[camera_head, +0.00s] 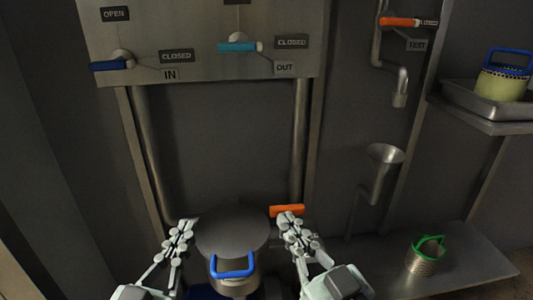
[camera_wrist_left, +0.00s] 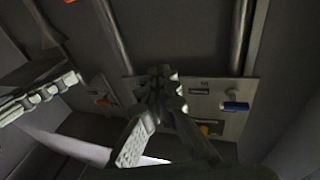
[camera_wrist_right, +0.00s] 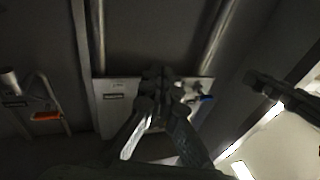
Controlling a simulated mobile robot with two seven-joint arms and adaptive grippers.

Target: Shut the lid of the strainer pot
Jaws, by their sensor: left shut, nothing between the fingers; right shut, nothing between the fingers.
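The strainer pot's round grey lid (camera_head: 232,230) shows at the bottom middle of the head view. Below it in the picture are a blue handle (camera_head: 232,272) and a metal body (camera_head: 236,288), cut by the view's lower part. I cannot tell the lid's exact tilt. An orange handle (camera_head: 280,211) sticks out to the lid's right. My left gripper (camera_head: 184,227) is shut and empty beside the lid's left edge. My right gripper (camera_head: 289,220) is shut and empty beside the lid's right edge, close in front of the orange handle; contact is unclear.
A wall panel (camera_head: 200,68) with blue and teal valve handles stands behind. At right are an orange test valve (camera_head: 400,22), a metal funnel (camera_head: 383,155), a low shelf (camera_head: 465,262) with a green-handled basket (camera_head: 425,258), and a tray (camera_head: 478,103) with a blue-handled basket (camera_head: 503,82).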

